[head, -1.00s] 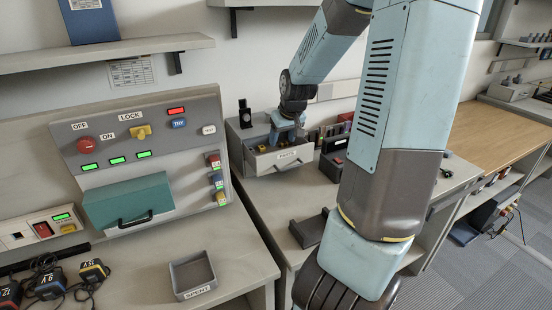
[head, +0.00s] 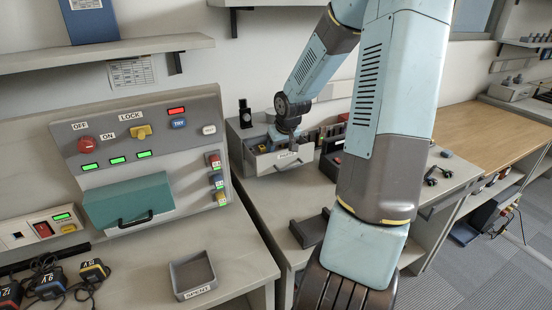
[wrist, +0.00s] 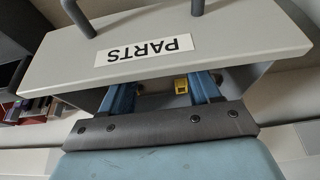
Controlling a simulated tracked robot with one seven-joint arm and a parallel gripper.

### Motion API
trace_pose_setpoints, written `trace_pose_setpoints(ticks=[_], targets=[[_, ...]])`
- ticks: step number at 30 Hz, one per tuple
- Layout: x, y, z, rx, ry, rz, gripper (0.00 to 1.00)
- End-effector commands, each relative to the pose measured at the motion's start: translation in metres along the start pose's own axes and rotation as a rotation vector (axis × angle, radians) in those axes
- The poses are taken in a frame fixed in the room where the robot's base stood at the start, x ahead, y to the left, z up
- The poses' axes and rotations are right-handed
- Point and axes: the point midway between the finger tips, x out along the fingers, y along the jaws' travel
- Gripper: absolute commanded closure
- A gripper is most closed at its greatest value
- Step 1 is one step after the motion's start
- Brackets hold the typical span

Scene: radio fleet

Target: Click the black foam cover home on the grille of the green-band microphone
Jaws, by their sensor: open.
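The grey drawer labelled PARTS (head: 284,160) is pulled out from a grey cabinet on the middle bench. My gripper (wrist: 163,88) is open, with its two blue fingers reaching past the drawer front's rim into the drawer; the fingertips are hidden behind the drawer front. A small yellow item (wrist: 181,86) shows between the fingers, and nothing is visibly held. Several small dark items (head: 431,180) lie on the bench to the right of my arm, too small to identify. I cannot make out the green-band microphone or the black foam cover.
A dark grey tray (head: 308,231) lies nearer.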

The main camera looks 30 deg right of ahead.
Motion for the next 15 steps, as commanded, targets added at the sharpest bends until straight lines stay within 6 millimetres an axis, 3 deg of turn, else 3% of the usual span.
trace_pose_setpoints(ticks=[6,15], targets=[[0.017,-0.001,0.0,-0.001,0.0,-0.001,0.38],[0.022,0.001,0.0,0.0,0.0,0.0,0.38]])
